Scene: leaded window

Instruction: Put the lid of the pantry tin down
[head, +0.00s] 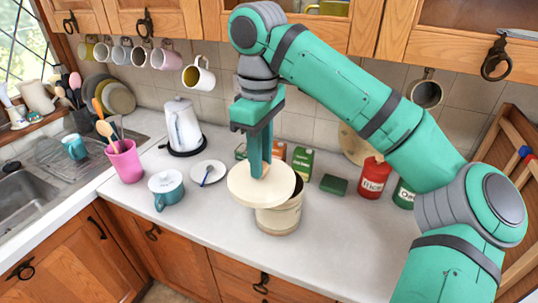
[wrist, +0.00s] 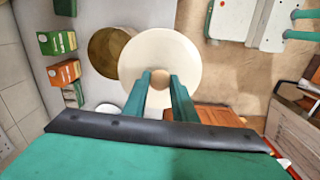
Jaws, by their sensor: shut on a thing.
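The cream, round lid (head: 248,194) is in my gripper (head: 262,172), which is shut on its wooden knob. In the wrist view the lid (wrist: 160,48) shows between and beyond the fingertips (wrist: 161,82). The cream pantry tin (head: 280,221) stands open on the counter, its dark inside partly visible right of the lid. The lid looks raised and off to one side, overlapping the tin's mouth in the picture. In the wrist view the tin's brown inside (wrist: 104,50) shows left of the lid. The lid hides part of the tin.
Behind stand a green box (head: 302,162), a dark green block (head: 334,185) and a red canister (head: 373,179). The counter (head: 335,245) right of the tin is clear.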

